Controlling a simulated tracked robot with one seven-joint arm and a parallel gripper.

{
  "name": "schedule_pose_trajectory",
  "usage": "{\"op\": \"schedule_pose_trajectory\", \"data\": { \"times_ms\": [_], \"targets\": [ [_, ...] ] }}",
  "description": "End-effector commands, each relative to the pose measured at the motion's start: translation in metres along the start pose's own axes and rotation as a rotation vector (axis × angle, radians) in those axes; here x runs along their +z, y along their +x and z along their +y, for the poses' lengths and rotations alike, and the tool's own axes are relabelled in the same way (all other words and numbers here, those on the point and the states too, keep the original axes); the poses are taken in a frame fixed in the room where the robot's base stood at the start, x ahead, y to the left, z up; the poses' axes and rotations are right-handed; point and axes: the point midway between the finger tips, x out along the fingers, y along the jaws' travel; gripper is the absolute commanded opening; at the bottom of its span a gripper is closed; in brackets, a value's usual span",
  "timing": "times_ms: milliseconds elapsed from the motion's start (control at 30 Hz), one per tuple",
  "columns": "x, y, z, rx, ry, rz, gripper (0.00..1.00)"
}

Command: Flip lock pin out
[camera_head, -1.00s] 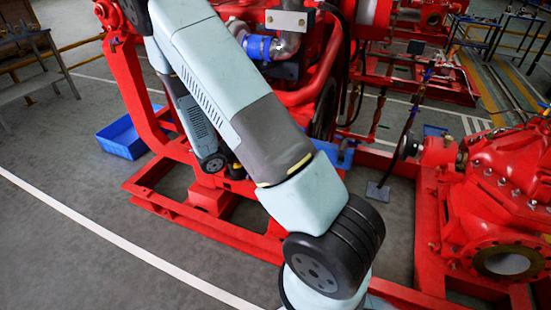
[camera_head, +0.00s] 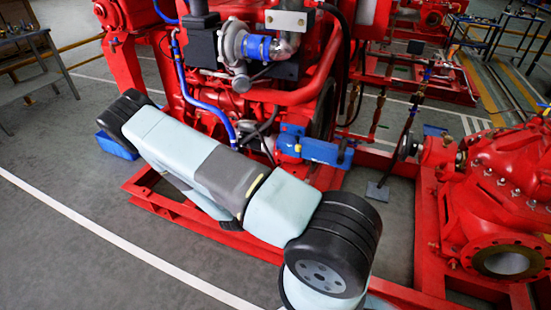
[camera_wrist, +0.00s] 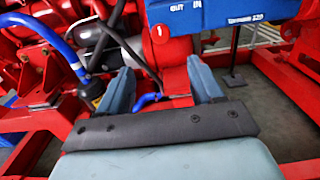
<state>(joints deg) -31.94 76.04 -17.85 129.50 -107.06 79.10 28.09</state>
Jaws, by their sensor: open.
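In the wrist view my gripper (camera_wrist: 162,83) is open, with its two blue-grey fingers apart. A small curved blue lever (camera_wrist: 149,101) shows low in the gap between the fingers; I cannot tell whether it is the lock pin. Beyond the fingertips is a red part (camera_wrist: 159,34) marked with a white "1". Above and to the right is a blue box (camera_wrist: 225,14) lettered "OUT" and "IN". This blue box (camera_head: 323,152) also shows in the head view, on the side of the red engine. My gripper is hidden behind my arm in the head view.
A blue hose (camera_wrist: 62,50) and black cables (camera_wrist: 122,40) run left of the fingers. The red base frame (camera_head: 190,214) lies under the engine. A red pump (camera_head: 500,190) stands at the right. The grey floor (camera_head: 90,260) in front is clear.

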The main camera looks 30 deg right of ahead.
Motion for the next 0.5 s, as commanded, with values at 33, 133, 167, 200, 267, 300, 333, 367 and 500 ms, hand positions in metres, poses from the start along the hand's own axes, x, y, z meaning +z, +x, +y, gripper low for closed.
{"op": "schedule_pose_trajectory", "data": {
  "times_ms": [33, 133, 167, 200, 267, 300, 333, 367, 500],
  "targets": [
    [0.000, 0.004, 0.000, 0.000, 0.000, 0.000, 0.66],
    [0.000, 0.014, 0.000, 0.000, 0.000, -0.001, 0.66],
    [0.000, 0.019, 0.000, -0.001, 0.001, -0.001, 0.66],
    [0.000, 0.025, -0.001, -0.002, 0.001, -0.002, 0.66],
    [0.000, 0.035, 0.000, -0.001, 0.002, -0.002, 0.66],
    [0.000, 0.042, 0.000, -0.002, 0.002, -0.002, 0.66],
    [0.000, 0.048, 0.000, -0.002, 0.002, -0.002, 0.66],
    [0.001, 0.053, -0.001, -0.002, 0.002, -0.002, 0.66],
    [0.001, 0.078, -0.001, -0.002, 0.002, -0.002, 0.66]
  ]
}}
